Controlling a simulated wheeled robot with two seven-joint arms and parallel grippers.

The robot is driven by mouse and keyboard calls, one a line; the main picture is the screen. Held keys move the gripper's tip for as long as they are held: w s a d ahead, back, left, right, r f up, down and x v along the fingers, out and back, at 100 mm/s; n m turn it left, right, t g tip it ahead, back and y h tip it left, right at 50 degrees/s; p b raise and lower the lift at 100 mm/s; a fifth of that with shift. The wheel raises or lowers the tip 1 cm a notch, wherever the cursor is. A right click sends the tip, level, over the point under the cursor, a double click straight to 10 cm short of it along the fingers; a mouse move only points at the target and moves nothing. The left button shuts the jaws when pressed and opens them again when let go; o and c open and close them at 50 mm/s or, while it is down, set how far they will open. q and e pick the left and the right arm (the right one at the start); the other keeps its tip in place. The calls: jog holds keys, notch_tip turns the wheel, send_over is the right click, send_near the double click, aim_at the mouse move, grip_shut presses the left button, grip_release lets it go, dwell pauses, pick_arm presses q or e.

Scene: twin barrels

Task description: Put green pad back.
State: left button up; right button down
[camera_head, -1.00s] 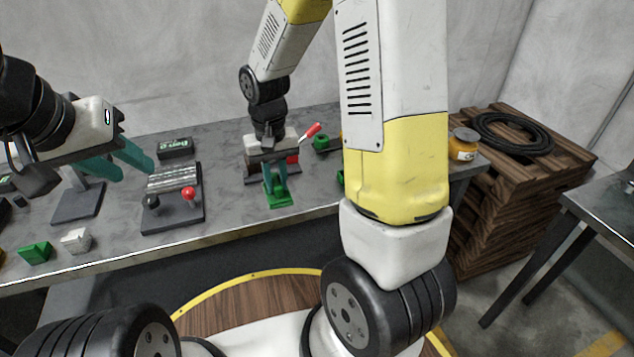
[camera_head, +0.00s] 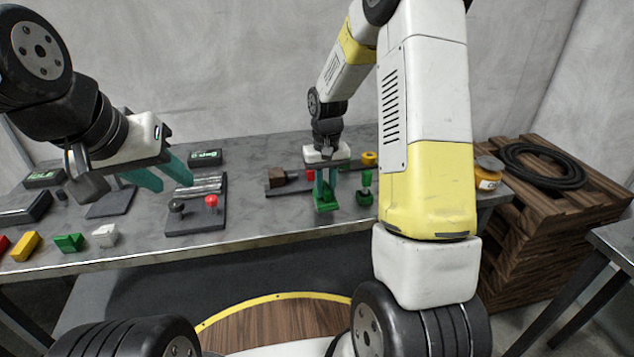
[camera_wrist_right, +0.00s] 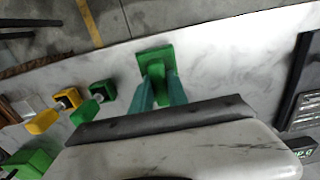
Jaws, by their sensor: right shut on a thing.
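A green pad (camera_head: 325,203) is between the fingers of my right gripper (camera_head: 325,188), which is shut on it. It is low over the table, in front of a dark rack; I cannot tell whether it touches the table. In the right wrist view the pad (camera_wrist_right: 153,57) is a green square at the fingertips of the gripper (camera_wrist_right: 159,86). My left gripper (camera_head: 174,183) is open and empty above the board with a ridged metal part and two knobs (camera_head: 196,217).
The dark rack (camera_head: 292,187) has a brown block (camera_head: 276,179) and a red piece (camera_head: 310,175). Right of the gripper stand a green piece (camera_head: 366,179) and a yellow piece (camera_head: 369,158). Green (camera_head: 68,243), yellow (camera_head: 25,246) and white (camera_head: 105,236) blocks lie by the front left edge.

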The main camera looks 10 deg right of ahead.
aim_at(327, 196)
jog(key=shift+w+d, duration=0.35)
jog(key=shift+w, duration=0.2)
jog(key=shift+f, duration=1.8)
jog(key=shift+f, duration=0.15)
jog(key=c, duration=1.3)
grip_release()
